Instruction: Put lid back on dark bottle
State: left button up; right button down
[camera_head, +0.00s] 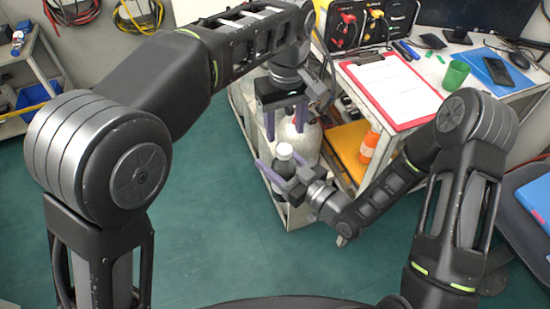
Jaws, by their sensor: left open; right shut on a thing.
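A dark bottle (280,167) stands upright at the centre, with a pale, whitish top (284,149). I cannot tell whether this top is the lid or the bare neck. My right gripper (277,170) comes in from the right and is shut on the dark bottle, with its purple fingers on either side of the body. My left gripper (285,123) is above and behind the bottle in the picture, fingers pointing down, open, with no object visible between them. No separate loose lid can be made out.
Pale gas cylinders (307,143) stand in a cart behind the grippers. To the right is a workbench with a red clipboard (395,90), a green cup (456,76) and a phone. An orange bottle (369,147) stands on its lower shelf. The green floor (215,215) is clear at the front.

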aim_at(285, 149)
pick_arm(q)
notch_tip(285, 149, down, 6)
jog(key=shift+f, duration=0.1)
jog(key=shift+c, duration=0.5)
grip_shut()
dwell(0.4)
